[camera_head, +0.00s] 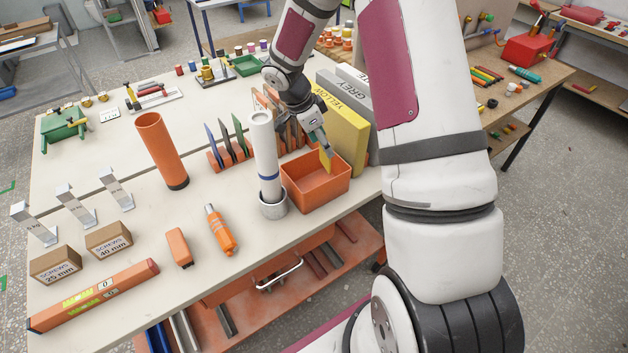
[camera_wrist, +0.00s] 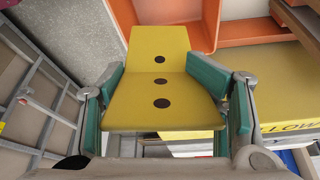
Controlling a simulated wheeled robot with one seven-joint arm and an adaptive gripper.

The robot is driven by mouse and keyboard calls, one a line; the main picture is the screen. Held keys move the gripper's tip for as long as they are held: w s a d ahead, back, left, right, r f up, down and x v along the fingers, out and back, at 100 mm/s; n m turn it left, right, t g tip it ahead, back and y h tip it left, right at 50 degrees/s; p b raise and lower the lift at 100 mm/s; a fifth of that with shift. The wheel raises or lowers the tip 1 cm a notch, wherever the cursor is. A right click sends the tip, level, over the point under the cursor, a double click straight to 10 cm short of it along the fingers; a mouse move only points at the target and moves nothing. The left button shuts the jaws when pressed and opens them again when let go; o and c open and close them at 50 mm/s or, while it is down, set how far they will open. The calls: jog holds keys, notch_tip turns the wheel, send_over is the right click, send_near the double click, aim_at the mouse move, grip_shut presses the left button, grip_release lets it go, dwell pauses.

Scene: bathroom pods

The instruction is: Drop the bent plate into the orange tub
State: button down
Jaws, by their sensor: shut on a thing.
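The bent plate (camera_wrist: 150,75) is yellow with a row of three dark round spots. My gripper (camera_wrist: 158,82) is shut on it, with a teal finger at each side. In the head view the plate (camera_head: 325,160) hangs tilted below my gripper (camera_head: 320,143), its lower end overlapping the back of the orange tub (camera_head: 320,193). In the wrist view the tub (camera_wrist: 255,33) shows at the top, beyond the plate's far end. The tub is open-topped, and the part of its floor that I see looks empty. The exact height of the plate above the rim is unclear.
A yellow box (camera_head: 344,125) and a grey box (camera_head: 358,95) stand close behind the tub. A white tube (camera_head: 264,150) stands upright in a grey ring holder left of it. A rack with coloured plates (camera_head: 228,147) is farther left. The front table edge is near.

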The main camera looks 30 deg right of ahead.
aim_at(324, 163)
jog(key=shift+f+b, duration=0.65)
jog(key=shift+f, duration=2.5)
jog(key=shift+c, duration=1.8)
grip_release()
notch_tip(324, 163, up, 10)
jog(key=shift+r, duration=0.1)
